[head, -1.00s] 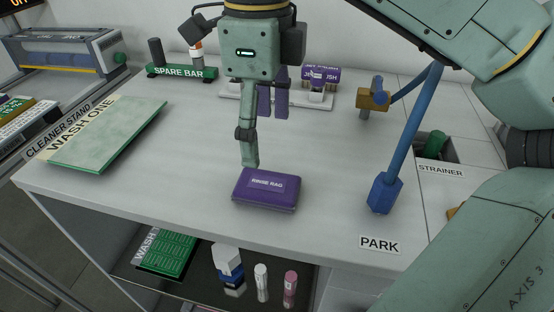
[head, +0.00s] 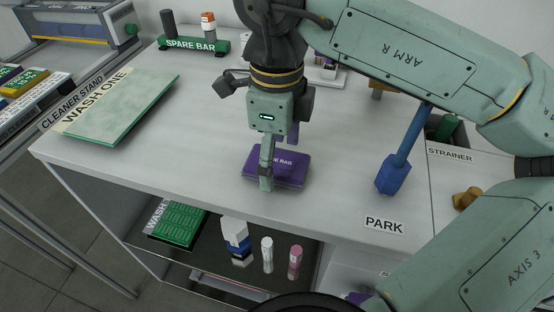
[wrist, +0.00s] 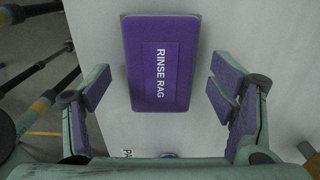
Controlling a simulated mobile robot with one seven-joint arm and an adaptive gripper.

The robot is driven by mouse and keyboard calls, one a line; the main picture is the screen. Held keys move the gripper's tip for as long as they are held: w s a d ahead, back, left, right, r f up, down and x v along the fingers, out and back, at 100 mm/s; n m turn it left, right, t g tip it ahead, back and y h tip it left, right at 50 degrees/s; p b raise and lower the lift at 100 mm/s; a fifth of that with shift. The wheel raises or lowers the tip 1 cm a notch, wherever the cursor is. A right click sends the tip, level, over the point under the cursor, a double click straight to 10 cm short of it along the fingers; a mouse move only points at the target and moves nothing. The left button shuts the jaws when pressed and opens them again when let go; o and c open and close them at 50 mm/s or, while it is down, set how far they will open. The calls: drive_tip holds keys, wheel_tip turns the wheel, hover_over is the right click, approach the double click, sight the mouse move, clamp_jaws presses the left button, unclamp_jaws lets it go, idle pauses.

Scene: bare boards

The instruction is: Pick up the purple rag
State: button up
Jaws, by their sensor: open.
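The purple rag (head: 290,168), a flat block labelled RINSE RAG, lies on the white counter near its front edge. My gripper (head: 268,180) hangs over its front left part in the head view and hides some of its label. In the wrist view the rag (wrist: 160,62) lies ahead, between the lines of the two purple-padded fingers. My gripper is open there (wrist: 160,95), one finger on each side, with nothing between the pads. I cannot tell whether a finger touches the rag.
A green board marked WASH ONE (head: 120,108) lies to the left. A blue tool (head: 395,172) stands right, behind the PARK label (head: 384,225). The SPARE BAR holder (head: 193,46) is at the back. A lower shelf holds a green pad (head: 178,226) and small bottles. Counter around the rag is clear.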

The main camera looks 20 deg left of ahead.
drive_tip(key=shift+c, duration=0.4)
drive_tip(key=c, duration=1.1)
